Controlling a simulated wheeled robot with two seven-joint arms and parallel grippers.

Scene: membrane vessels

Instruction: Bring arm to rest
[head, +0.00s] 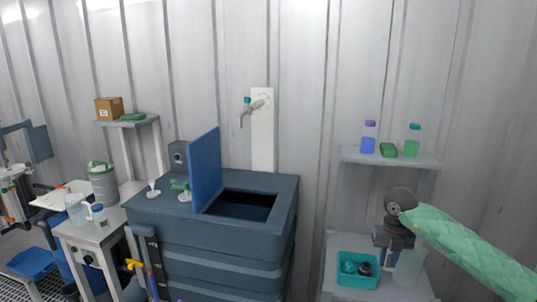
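My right arm, in a green quilted sleeve, comes in from the right edge in the head view. Its dark round wrist is over the right-hand shelf stand, and my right gripper (393,240) hangs below it, pointing down. The fingers are small and blend with the pale things behind, so I cannot tell whether they are open or shut, or whether they hold anything. My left arm and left gripper are not in view.
A dark blue tank (220,240) with its blue lid (206,168) raised stands mid-view under a wall tap (249,110). The grey shelf (350,154) holds two bottles and a green block; a teal bin (357,270) sits below. A side table (95,232) stands left.

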